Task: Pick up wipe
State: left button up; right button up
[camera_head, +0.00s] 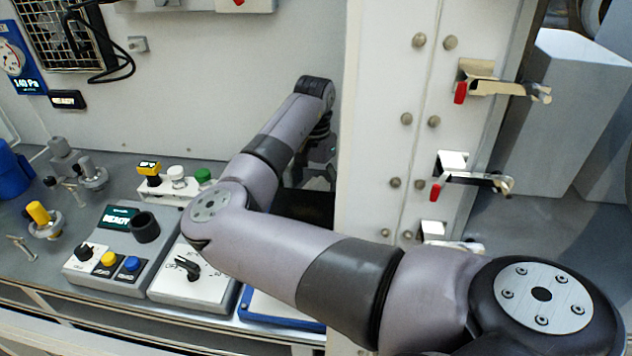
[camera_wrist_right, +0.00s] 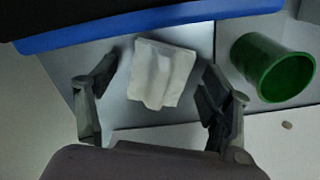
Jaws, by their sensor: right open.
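The wipe (camera_wrist_right: 163,62) is a small white folded cloth lying on a grey surface in the right wrist view. My right gripper (camera_wrist_right: 160,76) is open, with one dark finger on either side of the wipe in that view. The fingers look apart from the cloth; the height left between them and it is hard to tell. In the head view my right gripper (camera_head: 322,126) shows only partly, beyond my own arm, beside the white upright panel. I cannot make out the wipe in the head view. My left gripper is not in view.
In the head view, a control box (camera_head: 122,250), a switch box (camera_head: 190,280) and a white panel with latches (camera_head: 390,90) flank my arm.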

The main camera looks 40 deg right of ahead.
jog(key=c, duration=0.9)
jog(key=shift+r, duration=0.1)
jog(key=shift+c, duration=0.2)
